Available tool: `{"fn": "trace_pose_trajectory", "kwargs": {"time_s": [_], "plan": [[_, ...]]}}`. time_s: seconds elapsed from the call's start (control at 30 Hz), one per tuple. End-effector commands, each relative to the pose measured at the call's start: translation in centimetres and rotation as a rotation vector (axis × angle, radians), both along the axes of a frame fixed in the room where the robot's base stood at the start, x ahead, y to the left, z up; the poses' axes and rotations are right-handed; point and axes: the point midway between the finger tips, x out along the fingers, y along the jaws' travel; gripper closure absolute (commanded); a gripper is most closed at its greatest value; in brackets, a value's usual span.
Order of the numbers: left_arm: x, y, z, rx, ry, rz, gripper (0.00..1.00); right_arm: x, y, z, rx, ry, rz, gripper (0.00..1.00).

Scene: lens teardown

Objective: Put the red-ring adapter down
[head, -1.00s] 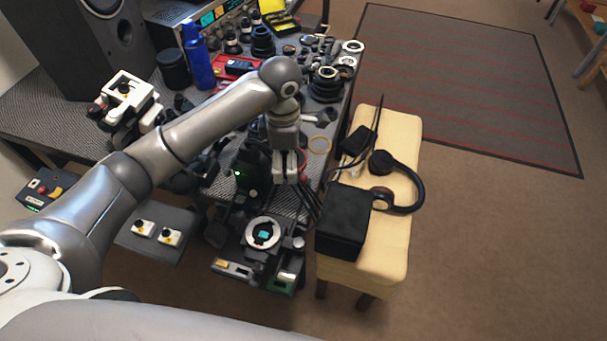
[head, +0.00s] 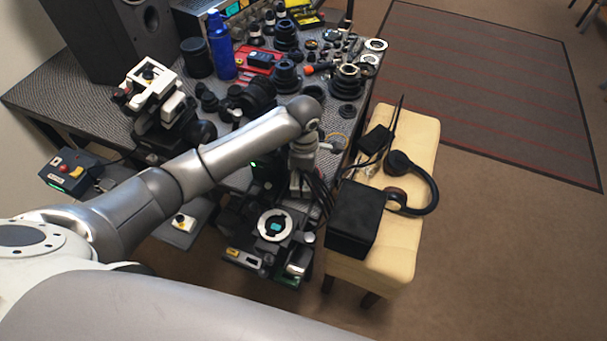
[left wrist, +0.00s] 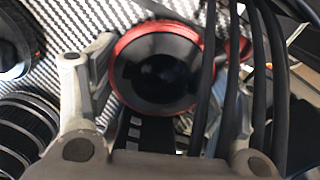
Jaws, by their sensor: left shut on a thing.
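In the left wrist view, the red-ring adapter (left wrist: 158,72) is a round dark disc with a red rim. It sits between the two fingers of my left gripper (left wrist: 166,78), which is shut on it. Black cables cross in front of its right edge. Patterned grey table surface shows behind it; I cannot tell whether the adapter touches it. In the head view, my left gripper (head: 299,184) points down near the table's front edge, just above and right of a device with a round white ring (head: 275,225). The adapter cannot be made out there. My right gripper is not in view.
Black cables hang close beside my left gripper. A cream bench (head: 407,218) stands to the right with a black box (head: 355,218) and headphones (head: 420,180). Lenses (head: 346,82), a blue bottle (head: 220,48) and other parts crowd the table behind. Dark lens parts (left wrist: 25,125) lie left of the gripper.

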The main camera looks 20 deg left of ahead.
Motion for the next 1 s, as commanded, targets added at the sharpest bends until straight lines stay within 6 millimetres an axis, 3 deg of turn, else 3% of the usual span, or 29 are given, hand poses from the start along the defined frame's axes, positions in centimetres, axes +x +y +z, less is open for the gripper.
{"fn": "trace_pose_trajectory", "kwargs": {"time_s": [0.2, 0.23, 0.4, 0.77, 0.87, 1.0], "plan": [[0.0, 0.0, -0.5, 0.000, 0.000, 0.000, 0.54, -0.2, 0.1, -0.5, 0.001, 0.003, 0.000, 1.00], [0.0, 0.0, -0.4, 0.000, 0.000, 0.000, 0.26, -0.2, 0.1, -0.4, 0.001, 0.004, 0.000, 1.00], [0.0, 0.0, -0.3, 0.000, 0.001, 0.000, 0.07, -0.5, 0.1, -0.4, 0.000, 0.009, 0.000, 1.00], [0.0, 0.0, -0.1, 0.000, 0.001, 0.000, 0.07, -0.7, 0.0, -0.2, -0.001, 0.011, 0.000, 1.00], [0.1, 0.0, 0.5, -0.001, -0.002, 0.000, 0.07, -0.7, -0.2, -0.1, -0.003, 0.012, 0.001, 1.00], [0.1, 0.0, 2.9, 0.000, -0.006, -0.002, 0.07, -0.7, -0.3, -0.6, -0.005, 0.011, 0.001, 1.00]]}}
